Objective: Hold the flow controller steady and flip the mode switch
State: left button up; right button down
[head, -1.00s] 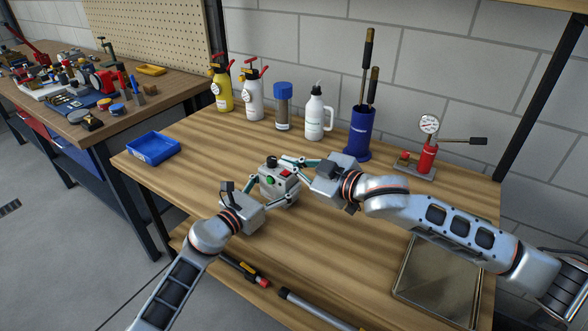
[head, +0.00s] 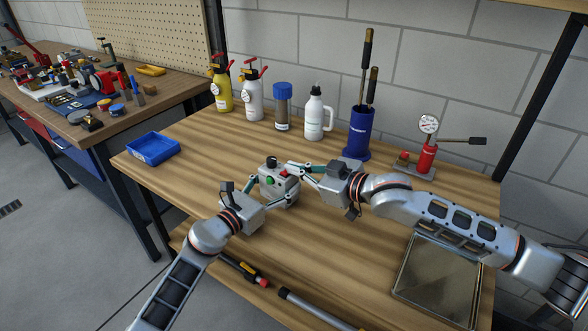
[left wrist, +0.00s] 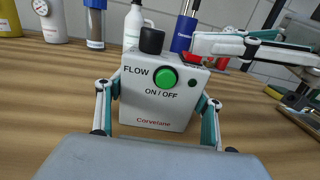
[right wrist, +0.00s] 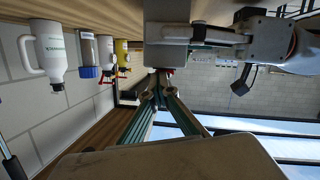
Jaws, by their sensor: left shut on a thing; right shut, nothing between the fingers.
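The flow controller (head: 277,186) is a small grey box on the wooden bench, with a black knob on top, a green button and a red part. In the left wrist view its front (left wrist: 160,105) reads FLOW and ON / OFF. My left gripper (head: 268,196) is shut on the box, one finger on each side. My right gripper (head: 291,167) is shut and empty, its fingertips at the top right of the box by the red switch (head: 284,172). In the left wrist view those fingers (left wrist: 200,48) partly cover the red switch, so its position and any contact are unclear.
A blue tray (head: 152,149) lies at the left of the bench. Bottles, including a white one (head: 318,117), and a blue holder (head: 357,134) stand along the back. A red gauge pump (head: 427,157) stands at right. A metal-framed plate (head: 438,278) lies front right.

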jog(key=shift+d+f, duration=0.15)
jog(key=shift+f, duration=0.35)
jog(key=s+d+r, duration=0.6)
jog(key=s+r, duration=0.1)
jog(key=shift+d+r, duration=0.2)
jog(key=shift+d, duration=0.15)
pick_arm(q)
jog(key=o, duration=1.4)
jog(key=shift+o, duration=0.2)
pick_arm(e)
jog(key=shift+w, duration=0.1)
pick_arm(q)
jog(key=shift+a, duration=0.1)
